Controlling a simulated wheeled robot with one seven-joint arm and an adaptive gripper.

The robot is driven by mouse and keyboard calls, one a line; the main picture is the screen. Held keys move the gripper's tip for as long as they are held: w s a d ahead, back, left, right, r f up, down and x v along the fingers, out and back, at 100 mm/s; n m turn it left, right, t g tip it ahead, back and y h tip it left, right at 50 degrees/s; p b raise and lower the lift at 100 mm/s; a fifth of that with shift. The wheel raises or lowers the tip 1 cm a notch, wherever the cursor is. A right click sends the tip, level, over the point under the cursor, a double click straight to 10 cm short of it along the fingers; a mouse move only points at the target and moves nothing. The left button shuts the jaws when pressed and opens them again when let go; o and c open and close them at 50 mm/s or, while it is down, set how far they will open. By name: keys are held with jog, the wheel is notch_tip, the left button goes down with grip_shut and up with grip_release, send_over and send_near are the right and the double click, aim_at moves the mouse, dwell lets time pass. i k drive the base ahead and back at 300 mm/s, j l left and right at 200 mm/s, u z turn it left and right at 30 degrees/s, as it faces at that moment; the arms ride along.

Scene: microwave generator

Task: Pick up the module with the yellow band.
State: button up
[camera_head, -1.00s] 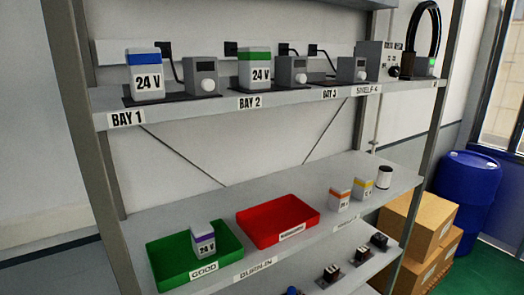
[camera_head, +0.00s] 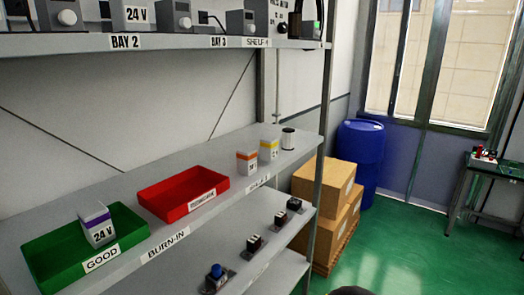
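The module with the yellow band (camera_head: 269,150) stands upright on the middle shelf (camera_head: 215,160), towards its right end. It is a small white block with the band near its top. A similar module with an orange band (camera_head: 247,162) stands just to its left, and a small white cylinder with a dark top (camera_head: 288,138) stands to its right. My gripper is not recognisable in this view. Only a dark rounded shape shows at the bottom edge, and I cannot tell which part it is.
A red tray (camera_head: 216,181) and a green tray (camera_head: 40,288) holding a purple-banded module (camera_head: 97,224) are further left. Below is a shelf with small dark devices (camera_head: 254,243). Cardboard boxes (camera_head: 318,184) and a blue barrel (camera_head: 360,160) stand right of the rack. Green floor is open at right.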

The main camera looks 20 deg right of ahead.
aim_at(269, 145)
jog(key=i+l, duration=0.15)
jog(key=l, duration=0.25)
jog(key=i+l, duration=0.2)
jog(key=l, duration=0.2)
jog(key=i+l, duration=0.15)
jog(key=l, duration=0.25)
jog(key=z, duration=0.05)
